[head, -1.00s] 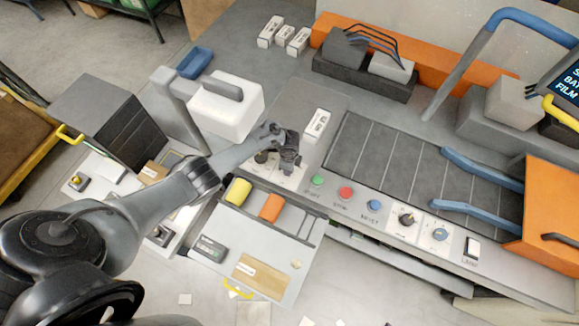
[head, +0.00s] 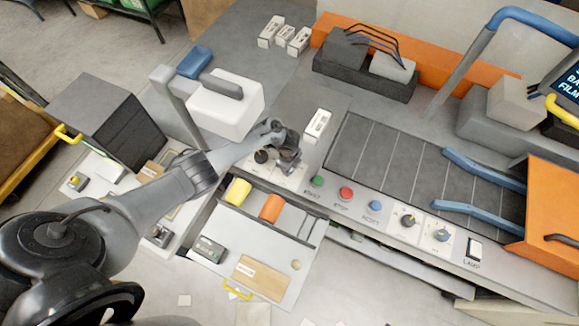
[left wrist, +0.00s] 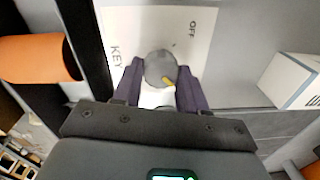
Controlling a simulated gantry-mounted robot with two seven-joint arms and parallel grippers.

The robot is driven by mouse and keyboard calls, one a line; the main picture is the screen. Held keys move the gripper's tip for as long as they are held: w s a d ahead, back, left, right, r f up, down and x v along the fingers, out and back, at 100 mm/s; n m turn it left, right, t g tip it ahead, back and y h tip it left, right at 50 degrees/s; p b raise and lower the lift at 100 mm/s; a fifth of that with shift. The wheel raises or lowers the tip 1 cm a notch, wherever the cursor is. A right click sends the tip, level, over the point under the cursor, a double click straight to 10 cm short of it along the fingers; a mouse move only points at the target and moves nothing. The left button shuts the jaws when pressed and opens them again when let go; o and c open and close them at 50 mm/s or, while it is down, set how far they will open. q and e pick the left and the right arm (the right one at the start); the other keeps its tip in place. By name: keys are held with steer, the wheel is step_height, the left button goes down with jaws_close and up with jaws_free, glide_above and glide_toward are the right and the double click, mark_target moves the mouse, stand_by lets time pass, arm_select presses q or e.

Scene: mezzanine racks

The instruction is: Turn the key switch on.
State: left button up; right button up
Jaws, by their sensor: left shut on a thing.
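The key switch (left wrist: 158,66) is a round grey knob with a yellow mark, on a white plate lettered KEY and OFF in the left wrist view. The yellow mark lies at the knob's lower right edge, and OFF is printed to the upper right. My left gripper (left wrist: 161,76) has one dark finger on each side of the knob and is shut on it. In the head view my left gripper (head: 288,163) points down at the panel and hides the key switch. My right gripper is not in view.
A dark knob (head: 261,156) sits just left of my gripper. A white box (head: 317,125) stands close behind to the right. Green (head: 317,181), red (head: 345,193) and blue (head: 375,205) buttons lie to the right. An open drawer (head: 225,262) with yellow and orange cylinders is in front.

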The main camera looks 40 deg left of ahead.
arm_select(q)
steer(key=o, duration=1.1)
steer(key=shift+c, duration=0.2)
